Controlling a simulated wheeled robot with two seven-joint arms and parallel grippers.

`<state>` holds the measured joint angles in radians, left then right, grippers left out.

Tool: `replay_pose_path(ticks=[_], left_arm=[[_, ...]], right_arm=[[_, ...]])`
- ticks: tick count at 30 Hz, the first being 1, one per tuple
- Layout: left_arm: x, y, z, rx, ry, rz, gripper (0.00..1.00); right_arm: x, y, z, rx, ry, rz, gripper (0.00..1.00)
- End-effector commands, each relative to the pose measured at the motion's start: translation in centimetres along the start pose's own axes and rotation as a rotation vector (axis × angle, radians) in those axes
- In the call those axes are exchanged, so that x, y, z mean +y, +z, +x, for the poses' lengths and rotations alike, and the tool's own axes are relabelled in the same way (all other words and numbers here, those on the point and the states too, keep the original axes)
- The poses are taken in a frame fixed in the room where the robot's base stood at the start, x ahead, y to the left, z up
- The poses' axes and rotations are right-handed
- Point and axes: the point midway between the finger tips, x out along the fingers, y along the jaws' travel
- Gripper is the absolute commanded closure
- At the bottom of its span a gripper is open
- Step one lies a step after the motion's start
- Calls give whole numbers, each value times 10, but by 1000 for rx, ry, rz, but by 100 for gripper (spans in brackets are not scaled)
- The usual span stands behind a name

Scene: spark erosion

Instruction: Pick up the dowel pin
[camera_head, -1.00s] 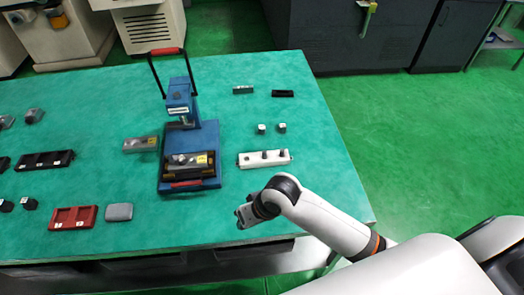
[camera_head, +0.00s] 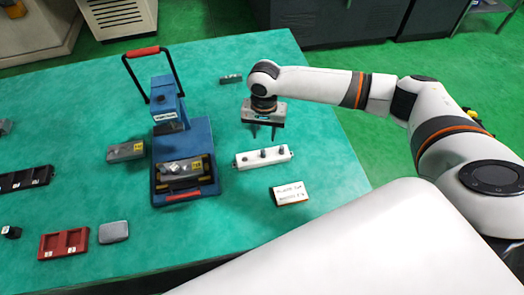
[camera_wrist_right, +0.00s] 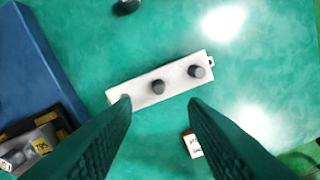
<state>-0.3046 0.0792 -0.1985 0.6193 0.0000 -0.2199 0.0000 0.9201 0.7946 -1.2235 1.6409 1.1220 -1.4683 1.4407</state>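A white block (camera_head: 263,156) with dark round pins standing in it lies on the green table; it also shows in the right wrist view (camera_wrist_right: 177,79). I cannot tell for sure which part is the dowel pin; the clearest dark pins in the wrist view are a middle pin (camera_wrist_right: 158,86) and a right-hand pin (camera_wrist_right: 197,72). My right gripper (camera_head: 264,137) is open and empty, pointing down above the table by the block. In the wrist view its open fingers (camera_wrist_right: 158,103) lie either side of the middle pin, and the left fingertip overlaps the block's left end. My left gripper is out of view.
A blue press (camera_head: 183,150) with a black-and-red handle stands left of the block. A white lettered plate (camera_head: 289,193) lies in front right of it. A grey block (camera_head: 126,151), a red tray (camera_head: 63,244) and a grey case (camera_head: 113,232) lie further left.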

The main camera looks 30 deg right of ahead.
Motion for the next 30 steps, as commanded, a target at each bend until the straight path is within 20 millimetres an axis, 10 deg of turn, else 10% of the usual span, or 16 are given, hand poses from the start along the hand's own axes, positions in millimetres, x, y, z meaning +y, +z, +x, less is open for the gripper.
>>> replay_pose_path(ticks=[19,30], left_arm=[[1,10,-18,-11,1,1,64],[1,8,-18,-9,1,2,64]], right_arm=[[1,-3,78,-1,1,-3,60],[1,-3,85,-2,3,-4,68]])
